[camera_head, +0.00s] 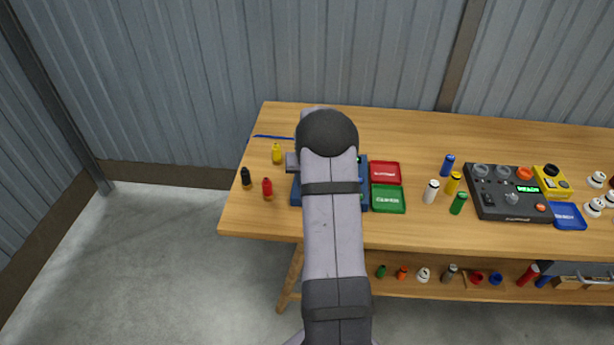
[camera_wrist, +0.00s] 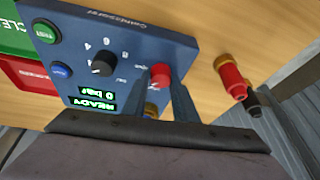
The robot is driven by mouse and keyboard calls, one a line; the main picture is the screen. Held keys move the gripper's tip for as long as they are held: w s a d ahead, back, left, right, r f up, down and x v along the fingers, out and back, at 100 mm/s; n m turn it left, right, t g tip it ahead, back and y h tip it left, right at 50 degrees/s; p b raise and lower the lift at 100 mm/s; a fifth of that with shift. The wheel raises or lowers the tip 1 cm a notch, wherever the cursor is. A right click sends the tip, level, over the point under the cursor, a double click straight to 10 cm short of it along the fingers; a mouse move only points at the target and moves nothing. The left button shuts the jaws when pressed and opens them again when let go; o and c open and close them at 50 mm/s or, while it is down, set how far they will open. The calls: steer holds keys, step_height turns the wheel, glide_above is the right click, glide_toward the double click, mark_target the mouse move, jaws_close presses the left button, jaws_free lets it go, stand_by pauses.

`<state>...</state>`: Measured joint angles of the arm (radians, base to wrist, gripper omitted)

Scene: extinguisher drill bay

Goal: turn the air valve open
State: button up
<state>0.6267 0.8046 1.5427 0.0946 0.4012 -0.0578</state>
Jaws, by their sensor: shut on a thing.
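The blue compressor unit (camera_wrist: 120,30) lies upside down in the wrist view. Its display (camera_wrist: 95,98) reads READY and 0 bar. A black dial (camera_wrist: 103,63) with numbers around it sits on its face. The red valve handle (camera_wrist: 160,72) stands near the unit's edge, between the fingertips of my gripper (camera_wrist: 161,88), which is shut on it. Brass shows below the handle, partly hidden by the fingers. Whether the valve is open I cannot tell. In the head view my arm covers most of the unit (camera_head: 297,193) and hides my gripper.
Red (camera_head: 267,188), black (camera_head: 246,177) and yellow (camera_head: 277,153) fittings stand left of the unit. Red (camera_head: 385,166) and green (camera_head: 388,190) trays lie to its right. Further right are several small cylinders and a dark control box (camera_head: 512,212). The table's front edge is close.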

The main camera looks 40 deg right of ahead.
steer(key=shift+w+a+f+m+g+h+b, duration=0.1)
steer(key=shift+m+g+h+b, duration=0.35)
steer(key=shift+m, duration=0.75)
steer(key=m+b, duration=0.1)
steer(key=b, duration=0.1)
steer(key=m+b, duration=0.2)
steer(key=shift+f+g+h, duration=0.2)
steer(key=shift+g+h, duration=0.05)
steer(key=shift+h, duration=0.1)
steer(key=m+b, duration=0.1)
steer(key=m+g+b, duration=0.1)
steer(key=m+b, duration=0.1)
steer(key=shift+a+r+h, duration=0.1)
steer(key=shift+r+h, duration=0.1)
steer(key=shift+h, duration=0.1)
steer(key=o, duration=1)
steer(key=shift+r, duration=0.1)
steer(key=shift+o, duration=0.2)
steer(key=w+b+v, duration=0.1)
steer(key=b+v, duration=0.1)
steer(key=v, duration=0.5)
steer(key=shift+s+r, duration=0.2)
steer(key=shift+s, duration=0.2)
